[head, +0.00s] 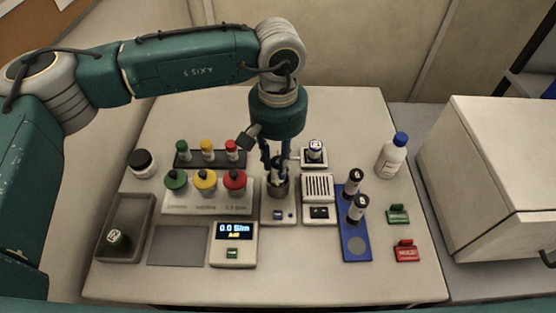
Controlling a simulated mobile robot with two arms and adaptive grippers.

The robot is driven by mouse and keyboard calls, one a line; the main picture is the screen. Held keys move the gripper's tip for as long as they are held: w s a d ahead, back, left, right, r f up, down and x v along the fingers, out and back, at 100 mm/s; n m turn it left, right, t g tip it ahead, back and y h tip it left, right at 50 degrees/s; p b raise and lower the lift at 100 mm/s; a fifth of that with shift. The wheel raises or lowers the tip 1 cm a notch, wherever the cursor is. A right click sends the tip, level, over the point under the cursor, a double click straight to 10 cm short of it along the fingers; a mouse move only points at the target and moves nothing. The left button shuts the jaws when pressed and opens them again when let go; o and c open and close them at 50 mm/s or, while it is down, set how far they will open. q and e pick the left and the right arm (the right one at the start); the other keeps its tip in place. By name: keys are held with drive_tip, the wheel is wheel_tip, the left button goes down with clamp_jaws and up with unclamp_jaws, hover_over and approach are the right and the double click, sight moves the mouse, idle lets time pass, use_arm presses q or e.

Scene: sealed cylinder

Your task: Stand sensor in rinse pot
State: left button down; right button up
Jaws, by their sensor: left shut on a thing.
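My left gripper (276,165) points straight down over the middle of the table. It is shut on a slim dark-and-light sensor (279,168), mostly hidden between the fingers. The sensor is upright, with its lower end at the mouth of the grey metal rinse pot (278,188). I cannot tell how deep it sits or whether it touches the bottom. The pot stands on a pale unit (278,214) with a small display. My right gripper is not in view.
A meter (233,244) reads 0.0. A blue rack (355,248) holds two black-and-white cylinders at right. A slatted unit (318,187) is close beside the pot.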

use_arm(q)
drive_tip(key=shift+f, duration=0.6)
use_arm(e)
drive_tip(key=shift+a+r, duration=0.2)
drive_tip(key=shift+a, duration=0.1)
use_arm(q)
drive_tip(key=shift+f, duration=0.15)
drive_tip(key=c, duration=1.5)
unclamp_jaws()
drive_tip(key=shift+o, duration=0.2)
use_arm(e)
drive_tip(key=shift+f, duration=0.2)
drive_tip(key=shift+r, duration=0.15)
